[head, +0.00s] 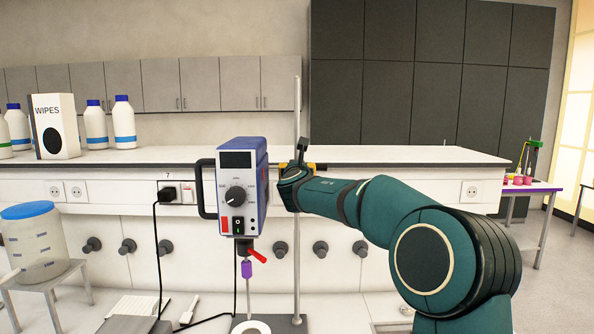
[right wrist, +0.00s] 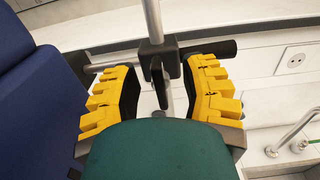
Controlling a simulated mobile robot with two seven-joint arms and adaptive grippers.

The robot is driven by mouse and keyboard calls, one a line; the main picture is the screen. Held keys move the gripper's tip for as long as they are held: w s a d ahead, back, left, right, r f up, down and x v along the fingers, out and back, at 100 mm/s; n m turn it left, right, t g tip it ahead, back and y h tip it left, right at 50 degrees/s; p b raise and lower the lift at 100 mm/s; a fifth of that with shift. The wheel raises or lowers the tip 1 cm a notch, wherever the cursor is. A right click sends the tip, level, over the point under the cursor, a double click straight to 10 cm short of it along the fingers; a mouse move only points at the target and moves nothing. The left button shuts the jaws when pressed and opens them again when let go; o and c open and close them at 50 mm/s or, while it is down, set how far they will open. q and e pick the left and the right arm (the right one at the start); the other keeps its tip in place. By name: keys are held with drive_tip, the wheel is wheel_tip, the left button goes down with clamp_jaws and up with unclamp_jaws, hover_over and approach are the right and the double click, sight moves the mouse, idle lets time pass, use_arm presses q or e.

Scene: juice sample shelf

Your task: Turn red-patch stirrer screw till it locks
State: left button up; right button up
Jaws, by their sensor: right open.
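The overhead stirrer (head: 243,165) is a blue and white box with a dial and a red patch low on its front. It hangs on a vertical metal rod (head: 297,230), and its blue side shows at the left of the right wrist view (right wrist: 35,75). A black clamp with a dark screw handle (right wrist: 161,85) sits on the rod in the right wrist view. My right gripper (right wrist: 162,78) is open, its yellow fingers on either side of the screw handle, with no clear contact. In the head view my right arm hides the clamp. My left gripper is out of view.
A white bench (head: 400,155) runs behind the stirrer, with a wipes box (head: 57,126) and white bottles at left. A lidded clear container (head: 35,245) stands on a stool at left. A black cable hangs left of the stirrer. A side table (head: 535,187) stands at right.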

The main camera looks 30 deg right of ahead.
clamp_jaws()
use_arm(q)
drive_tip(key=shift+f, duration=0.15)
use_arm(e)
drive_tip(key=shift+m+b, duration=0.6)
drive_tip(key=shift+b, duration=0.2)
drive_tip(key=m+b, duration=0.4)
drive_tip(key=shift+s+d+f, duration=0.1)
drive_tip(key=m+b, duration=0.2)
drive_tip(key=m, duration=0.1)
use_arm(q)
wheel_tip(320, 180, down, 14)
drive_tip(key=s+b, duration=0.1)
drive_tip(key=b, duration=0.5)
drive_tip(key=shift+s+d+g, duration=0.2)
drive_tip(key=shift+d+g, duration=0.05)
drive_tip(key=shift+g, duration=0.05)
use_arm(e)
drive_tip(key=shift+s+d+m, duration=0.1)
drive_tip(key=shift+d+m, duration=0.05)
drive_tip(key=shift+m, duration=4.65)
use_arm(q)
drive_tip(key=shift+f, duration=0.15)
